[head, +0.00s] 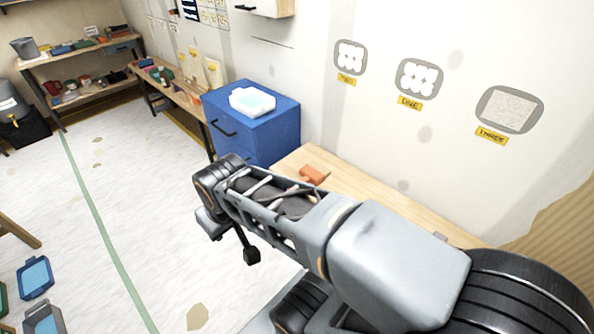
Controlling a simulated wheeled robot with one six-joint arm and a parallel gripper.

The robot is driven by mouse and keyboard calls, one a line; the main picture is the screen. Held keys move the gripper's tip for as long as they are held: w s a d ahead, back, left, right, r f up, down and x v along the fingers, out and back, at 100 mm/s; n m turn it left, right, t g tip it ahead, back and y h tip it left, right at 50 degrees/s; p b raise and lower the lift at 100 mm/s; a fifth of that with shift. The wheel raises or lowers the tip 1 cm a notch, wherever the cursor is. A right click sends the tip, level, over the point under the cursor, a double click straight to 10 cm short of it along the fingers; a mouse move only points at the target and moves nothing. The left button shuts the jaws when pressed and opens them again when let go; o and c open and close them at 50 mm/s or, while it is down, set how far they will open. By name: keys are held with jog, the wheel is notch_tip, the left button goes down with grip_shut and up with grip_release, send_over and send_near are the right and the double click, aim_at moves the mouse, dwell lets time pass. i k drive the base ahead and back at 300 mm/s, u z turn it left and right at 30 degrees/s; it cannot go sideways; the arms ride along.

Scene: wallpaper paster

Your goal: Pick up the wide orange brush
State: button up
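An orange object (314,174) that looks like the wide brush lies on the light wooden table (350,180) along the right wall, just beyond my arm. Part of it may be hidden by the arm. My arm reaches across the picture from the lower right to the middle. A dark part at its far end, which seems to be my gripper (251,256), hangs down over the floor to the left of the table, apart from the orange object. Its fingers are too small and dark to tell open from shut.
A blue drawer cabinet (270,128) with a white and light-blue tray (252,101) on top stands beyond the table. Wooden benches with tools line the far wall. Blue trays (35,278) lie at the lower left. The white floor (150,200) between is mostly clear.

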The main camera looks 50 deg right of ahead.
aim_at(314, 173)
jog(key=z, duration=0.55)
jog(key=i, duration=0.9)
jog(key=z, duration=0.85)
